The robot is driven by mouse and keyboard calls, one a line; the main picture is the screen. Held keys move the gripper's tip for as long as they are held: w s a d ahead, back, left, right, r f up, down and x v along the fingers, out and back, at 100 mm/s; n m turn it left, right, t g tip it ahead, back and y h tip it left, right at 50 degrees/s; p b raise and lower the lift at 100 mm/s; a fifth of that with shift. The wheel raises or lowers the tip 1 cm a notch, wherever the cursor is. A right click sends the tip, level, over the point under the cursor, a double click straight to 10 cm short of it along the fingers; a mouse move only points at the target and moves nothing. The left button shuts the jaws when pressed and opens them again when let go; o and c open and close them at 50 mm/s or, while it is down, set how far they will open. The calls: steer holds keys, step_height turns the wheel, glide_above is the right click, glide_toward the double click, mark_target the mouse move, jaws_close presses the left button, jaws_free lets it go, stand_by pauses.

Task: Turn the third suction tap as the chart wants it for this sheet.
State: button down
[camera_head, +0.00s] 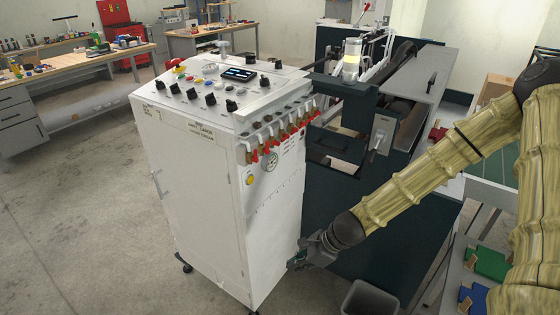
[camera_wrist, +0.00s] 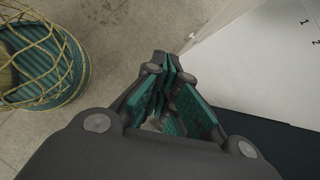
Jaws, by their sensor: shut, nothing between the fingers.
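A row of several suction taps (camera_head: 278,135) with red handles and brass bodies runs along the upper edge of the white cabinet's right face. The handles are too small here to read each one's setting, the third included. I cannot make out a chart or a sheet in either view. My gripper (camera_head: 298,260) is shut and empty, low beside the cabinet's right face and well below the taps. In the wrist view its teal-padded fingers (camera_wrist: 170,75) are together near a white panel marked 1 and 2 (camera_wrist: 270,60).
The white cabinet (camera_head: 195,170) carries knobs and a small display (camera_head: 240,74) on top. A dark machine (camera_head: 345,190) stands close on its right. A grey bin (camera_head: 370,298) is on the floor near my arm. Open floor lies left of the cabinet.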

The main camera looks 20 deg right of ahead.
mark_target(275, 143)
steer(key=w+d+r+m+t+y, duration=0.2)
steer(key=w+r+m, duration=0.15)
steer(key=r, duration=0.45)
steer(key=w+d+r+m+t+y+p, duration=0.1)
steer(key=w+d+r+m+t, duration=0.15)
steer(key=w+r, duration=0.4)
steer(key=w+d+r+m+t+y, duration=0.2)
steer(key=w+r+m, duration=0.15)
steer(key=r, duration=0.65)
steer(key=shift+b+x, duration=1.2)
steer(key=shift+x, duration=3.65)
steer(key=shift+w+d+r+m+p, duration=0.1)
steer(key=shift+w+d+r+p, duration=0.15)
steer(key=shift+r+p, duration=0.45)
steer(key=shift+w+d+r+m+p, duration=0.2)
steer(key=shift+r+p, duration=0.25)
steer(key=shift+p, duration=0.3)
steer(key=shift+w+d+r+m+p, duration=0.1)
steer(key=shift+d+r+p, duration=0.2)
steer(key=shift+r+p, duration=0.4)
steer(key=shift+f, duration=0.1)
